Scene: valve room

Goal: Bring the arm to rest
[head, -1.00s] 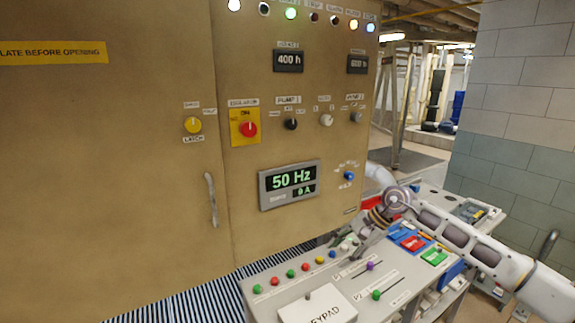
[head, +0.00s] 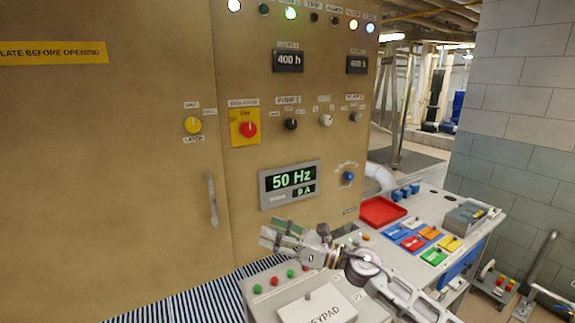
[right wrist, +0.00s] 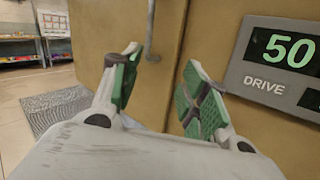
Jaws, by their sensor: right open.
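My right gripper (head: 277,237) is above the back-left part of the sloped control desk, in front of the tan cabinet (head: 130,150). It points left in the head view. In the right wrist view its two green-padded fingers (right wrist: 157,90) stand apart with nothing between them. The forearm comes in from the lower right over the desk (head: 262,312) and hides part of its buttons and sliders. My left gripper is not in view.
The cabinet carries a 50 Hz drive display (head: 290,184), a red isolator knob (head: 249,129) and a vertical handle (head: 212,200). A keypad cover (head: 318,308) lies on the desk.

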